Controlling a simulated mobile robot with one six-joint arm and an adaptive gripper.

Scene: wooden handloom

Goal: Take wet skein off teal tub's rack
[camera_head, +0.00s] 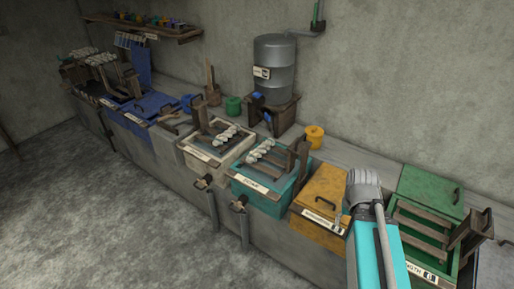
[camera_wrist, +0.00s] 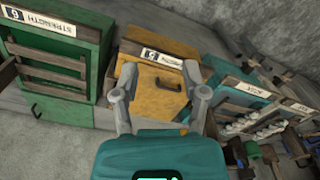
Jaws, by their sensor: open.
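The teal tub (camera_head: 275,200) stands in the middle of the bench row, with a pale label on its front. I cannot tell by look which skein is wet. In the wrist view, the teal tub (camera_wrist: 238,92) and its pale skeins (camera_wrist: 240,122) are at the right. My gripper (camera_wrist: 160,70) is open and empty, its fingers framing the yellow-lidded tub (camera_wrist: 150,95), to one side of the teal tub. It is apart from the skeins.
A cream tub (camera_head: 215,148) with similar skeins stands left of the teal one. The yellow tub (camera_head: 325,190) and a green tub (camera_head: 432,225) with slats are to the right. A metal drum (camera_head: 274,65) stands behind. A small yellow pot (camera_head: 314,136) sits near the wall.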

